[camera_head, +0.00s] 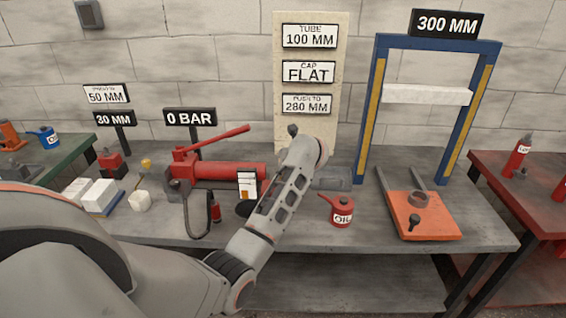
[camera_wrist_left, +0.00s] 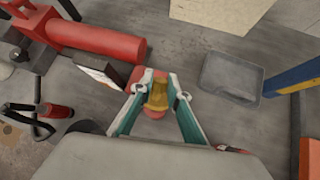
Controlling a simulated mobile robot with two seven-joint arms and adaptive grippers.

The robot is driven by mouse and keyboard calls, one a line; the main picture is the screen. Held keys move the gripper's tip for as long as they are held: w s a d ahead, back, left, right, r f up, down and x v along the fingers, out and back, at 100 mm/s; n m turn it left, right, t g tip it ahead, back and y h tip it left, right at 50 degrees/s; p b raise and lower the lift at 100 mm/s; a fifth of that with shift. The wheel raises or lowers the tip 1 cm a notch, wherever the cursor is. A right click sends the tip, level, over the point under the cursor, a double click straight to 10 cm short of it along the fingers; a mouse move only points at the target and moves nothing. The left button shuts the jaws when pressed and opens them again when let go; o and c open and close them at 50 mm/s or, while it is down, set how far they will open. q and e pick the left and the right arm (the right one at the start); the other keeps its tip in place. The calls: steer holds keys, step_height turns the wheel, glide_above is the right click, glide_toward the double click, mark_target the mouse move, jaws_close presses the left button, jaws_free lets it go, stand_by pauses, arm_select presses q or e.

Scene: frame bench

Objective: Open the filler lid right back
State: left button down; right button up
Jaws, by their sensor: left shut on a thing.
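In the left wrist view a brass-yellow piece (camera_wrist_left: 157,94) sits between my fingers on a small red body; it looks like the filler lid, but I cannot tell how far it is open. My left gripper (camera_wrist_left: 159,88) is shut on it, one teal finger on each side. A red hand pump (camera_head: 215,170) with a raised lever lies on the bench to the left, and its red cylinder (camera_wrist_left: 95,42) shows in the left wrist view. In the head view my arm hides the fingers and the lid. My right gripper is not in view.
A red oil can (camera_head: 342,210) stands right of my arm. A grey tray (camera_head: 332,178) lies behind it, and a blue press frame (camera_head: 368,110) rises further right. An orange plate (camera_head: 425,217) lies at the right. A small card (camera_head: 247,184) stands close left of my arm.

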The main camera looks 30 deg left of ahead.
arm_select(q)
steer(key=shift+w+a+r+g+h+p, duration=0.2)
steer(key=shift+w+g+h+p, duration=0.25)
steer(key=shift+g, duration=0.35)
steer(key=shift+w+a+f+g+h, duration=0.2)
steer(key=shift+w+g+h, duration=0.15)
steer(key=shift+g, duration=0.15)
steer(key=shift+w+a+f+m+g+h+b, duration=0.3)
steer(key=shift+g+h+b, duration=0.4)
steer(key=shift+b, duration=0.9)
steer(key=shift+w+a+f+m+g+h+b, duration=0.1)
steer(key=shift+w+a+g+h+b, duration=0.25)
steer(key=shift+g+b, duration=0.9)
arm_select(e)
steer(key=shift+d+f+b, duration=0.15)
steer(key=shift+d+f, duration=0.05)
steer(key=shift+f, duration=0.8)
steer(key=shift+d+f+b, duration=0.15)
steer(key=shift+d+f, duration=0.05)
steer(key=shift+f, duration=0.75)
arm_select(q)
steer(key=shift+w+d+t, duration=0.1)
steer(key=shift+t, duration=0.25)
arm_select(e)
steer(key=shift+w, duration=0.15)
